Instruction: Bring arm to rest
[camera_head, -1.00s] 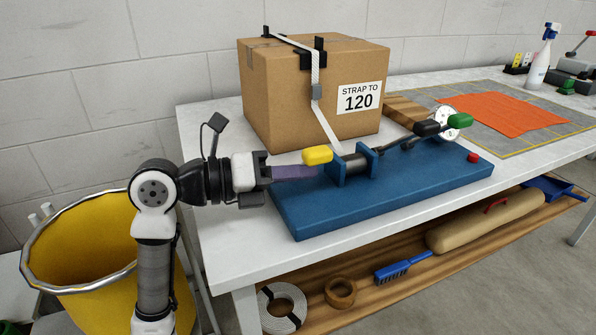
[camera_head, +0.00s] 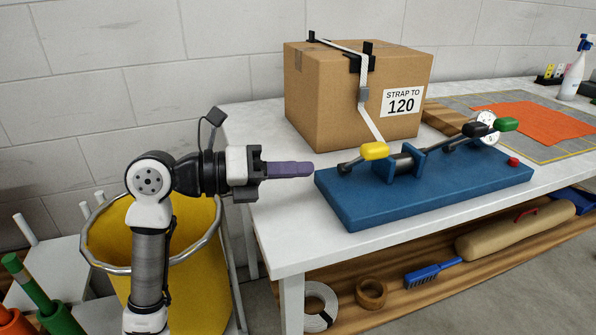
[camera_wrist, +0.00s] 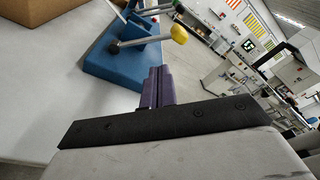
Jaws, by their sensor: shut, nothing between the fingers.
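My gripper (camera_head: 291,169) has purple fingers, pressed together and empty, pointing right in the head view. In the wrist view the shut fingers (camera_wrist: 158,86) point at the blue base. The fingertips are left of the blue strapping fixture (camera_head: 350,212) and clear of its yellow-knobbed lever (camera_head: 375,151). The fixture also shows in the wrist view (camera_wrist: 105,65), with the yellow knob (camera_wrist: 179,34) above right of the fingers. A cardboard box (camera_head: 325,110) labelled "STRAP TO 120" stands behind the fixture, with a white strap running down to it.
The white table (camera_head: 262,205) has a bare left end below my gripper. A yellow bin (camera_head: 190,250) stands by my arm. A green-handled lever (camera_head: 505,125), a gauge, a red button (camera_head: 513,161) and an orange cloth (camera_head: 535,122) are to the right. The lower shelf holds a brush (camera_head: 432,271) and rolls.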

